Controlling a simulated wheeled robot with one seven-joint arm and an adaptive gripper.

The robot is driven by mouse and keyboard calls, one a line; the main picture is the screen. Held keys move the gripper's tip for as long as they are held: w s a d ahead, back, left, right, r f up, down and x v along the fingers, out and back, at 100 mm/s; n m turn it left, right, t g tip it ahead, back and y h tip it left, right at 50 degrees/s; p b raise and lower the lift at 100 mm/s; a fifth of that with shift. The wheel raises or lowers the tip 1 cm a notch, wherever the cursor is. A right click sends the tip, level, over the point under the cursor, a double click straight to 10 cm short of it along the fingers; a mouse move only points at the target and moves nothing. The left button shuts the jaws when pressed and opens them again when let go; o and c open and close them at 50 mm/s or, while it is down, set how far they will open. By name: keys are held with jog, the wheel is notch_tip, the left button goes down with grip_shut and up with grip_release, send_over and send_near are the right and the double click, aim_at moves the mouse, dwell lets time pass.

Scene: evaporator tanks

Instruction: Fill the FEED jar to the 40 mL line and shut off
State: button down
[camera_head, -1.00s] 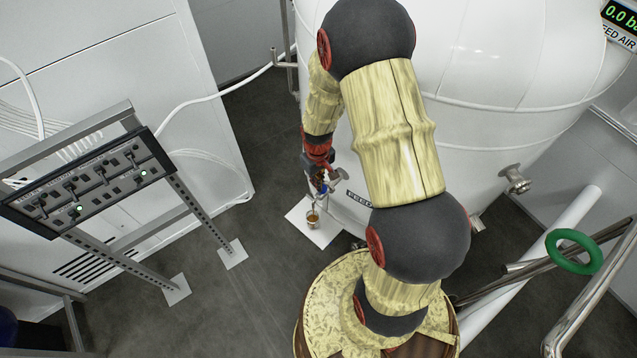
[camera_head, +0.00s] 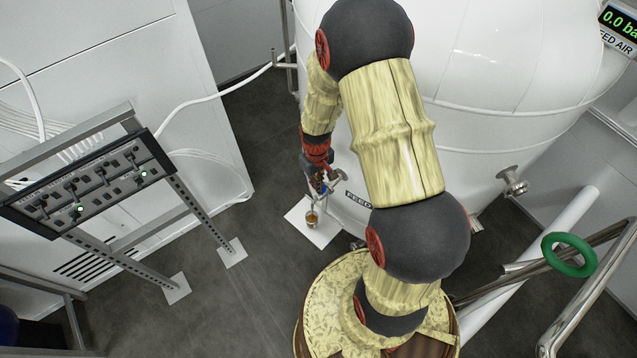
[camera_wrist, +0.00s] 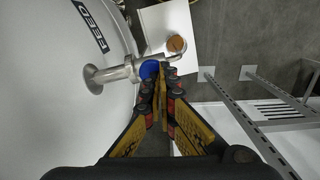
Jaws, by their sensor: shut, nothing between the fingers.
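The FEED jar (camera_head: 312,219) is small and stands upright on a white plate beside the tank; it holds brown liquid. It also shows in the wrist view (camera_wrist: 176,44). Its level lines are too small to read. The FEED tap (camera_wrist: 112,74) is a metal pipe from the tank wall with a blue handle (camera_wrist: 150,69). Its spout reaches toward the jar. My gripper (camera_wrist: 163,68) is shut and empty, its fingertips right at the blue handle; I cannot tell whether they touch it. In the head view, my gripper (camera_head: 322,184) is just above the jar.
The white tank (camera_head: 480,90) fills the right side, with a FEED label (camera_wrist: 90,26) by the tap. A switch panel (camera_head: 90,185) on a metal frame stands at left. A green handwheel (camera_head: 569,255) is at far right. Grey floor is clear between panel and plate.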

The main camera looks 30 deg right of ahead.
notch_tip(320, 180, up, 13)
jog(key=shift+w, duration=0.3)
jog(key=shift+d, duration=0.1)
dwell(0.4)
jog(key=s+a+r+t+b, duration=0.3)
jog(key=s+a+b, duration=0.3)
jog(key=s+b, duration=0.2)
jog(key=s+a+r+t+b, duration=0.2)
jog(key=s+a+r+b, duration=0.3)
jog(key=b, duration=0.4)
jog(key=s+r, duration=0.1)
jog(key=s, duration=0.1)
jog(key=shift+s+a+t+b, duration=0.35)
jog(key=shift+t, duration=0.05)
